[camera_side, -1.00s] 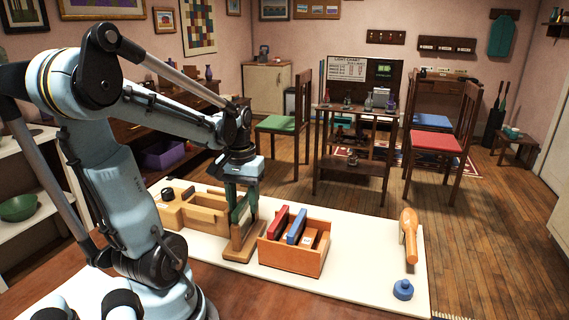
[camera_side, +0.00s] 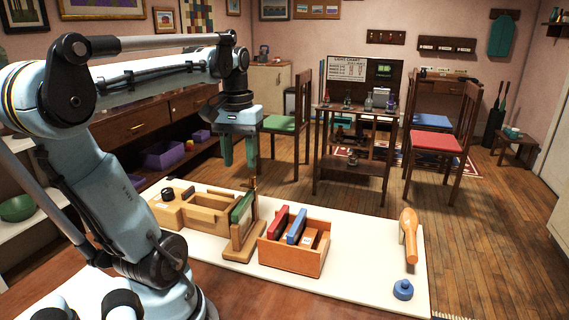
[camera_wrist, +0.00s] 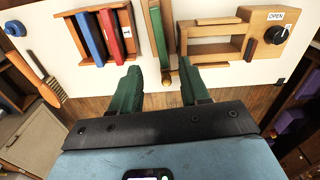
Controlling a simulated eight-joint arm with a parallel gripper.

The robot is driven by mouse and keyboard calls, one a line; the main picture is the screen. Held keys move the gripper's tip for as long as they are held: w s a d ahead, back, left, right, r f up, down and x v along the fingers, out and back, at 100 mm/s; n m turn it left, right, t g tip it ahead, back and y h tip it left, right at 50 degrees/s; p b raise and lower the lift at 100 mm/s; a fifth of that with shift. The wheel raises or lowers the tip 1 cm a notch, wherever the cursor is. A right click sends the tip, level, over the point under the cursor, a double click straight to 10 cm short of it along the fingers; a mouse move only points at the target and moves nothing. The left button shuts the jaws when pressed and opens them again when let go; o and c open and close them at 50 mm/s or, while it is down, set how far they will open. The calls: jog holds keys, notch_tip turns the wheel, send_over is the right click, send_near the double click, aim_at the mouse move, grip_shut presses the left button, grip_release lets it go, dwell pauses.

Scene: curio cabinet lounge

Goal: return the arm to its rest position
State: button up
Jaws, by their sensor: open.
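My gripper (camera_side: 239,152) is open and empty, with green fingers pointing down. It hangs in the air above the white board, clear of the wooden stand (camera_side: 238,252). The stand holds a green slab (camera_side: 241,208) upright. In the wrist view my gripper (camera_wrist: 160,88) shows its two fingers spread apart, with the green slab (camera_wrist: 158,35) beyond them. My arm reaches from the left over the board, with its forearm raised nearly level.
The white board (camera_side: 355,285) carries a wooden box (camera_side: 290,262) with red and blue slabs, a wooden fixture with a black knob (camera_side: 168,194), an orange-handled brush (camera_side: 409,236) and a blue knobbed piece (camera_side: 403,290). Chairs and a shelf (camera_side: 352,165) stand behind. The air around my gripper is clear.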

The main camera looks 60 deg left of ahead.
jog(key=w+d+f+m+t, duration=0.3)
jog(key=w+d+f+m, duration=0.1)
jog(key=d, duration=0.6)
jog(key=w+d+f+m+t, duration=0.4)
jog(key=w+d+m, duration=0.1)
jog(key=d, duration=0.4)
jog(key=shift+d+m, duration=0.35)
jog(key=shift+m, duration=0.15)
